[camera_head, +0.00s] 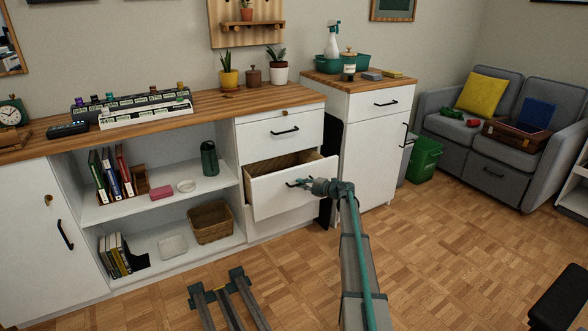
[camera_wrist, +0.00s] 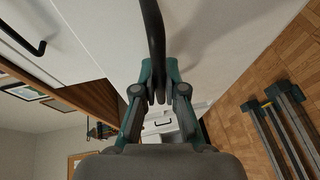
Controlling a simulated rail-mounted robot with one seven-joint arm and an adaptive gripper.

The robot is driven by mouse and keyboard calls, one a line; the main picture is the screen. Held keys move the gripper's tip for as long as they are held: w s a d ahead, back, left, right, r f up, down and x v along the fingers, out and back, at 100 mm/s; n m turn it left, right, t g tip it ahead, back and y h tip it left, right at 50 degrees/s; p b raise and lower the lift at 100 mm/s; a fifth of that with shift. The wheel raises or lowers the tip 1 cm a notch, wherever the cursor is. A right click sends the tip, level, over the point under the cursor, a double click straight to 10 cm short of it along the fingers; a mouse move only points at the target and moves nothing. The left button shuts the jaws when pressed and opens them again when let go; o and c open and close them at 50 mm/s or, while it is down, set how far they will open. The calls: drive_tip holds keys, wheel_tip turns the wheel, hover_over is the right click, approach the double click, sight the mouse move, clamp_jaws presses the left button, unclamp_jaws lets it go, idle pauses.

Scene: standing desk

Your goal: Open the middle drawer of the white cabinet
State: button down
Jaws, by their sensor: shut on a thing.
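The white cabinet stands under a wooden countertop, with a stack of drawers at its right end. The middle drawer (camera_head: 275,196) is pulled partly out, and its wooden inside shows from above. Its black handle (camera_head: 296,183) is in my gripper (camera_head: 310,185). In the wrist view the handle (camera_wrist: 153,35) is a dark bar running down between the fingers of my gripper (camera_wrist: 159,92), which are shut on it. The top drawer (camera_head: 282,132) above is closed. The bottom drawer front (camera_head: 275,223) is partly hidden behind the open drawer.
A second white cabinet (camera_head: 368,140) stands to the right, with a green bin (camera_head: 425,158) beyond it. Open shelves (camera_head: 140,206) are on the left. A grey sofa (camera_head: 500,165) stands at the far right. The parquet floor (camera_head: 440,240) on the right is mostly clear.

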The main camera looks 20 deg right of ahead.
drive_tip(key=s+d+p, duration=0.1)
drive_tip(key=s+p, duration=0.3)
drive_tip(key=s, duration=0.7)
drive_tip(key=c, duration=1.2)
unclamp_jaws()
drive_tip(key=shift+s, duration=0.1)
drive_tip(key=v, duration=1.1)
drive_tip(key=shift+s+d+r, duration=0.15)
drive_tip(key=shift+s+d, duration=0.05)
drive_tip(key=shift+s, duration=0.1)
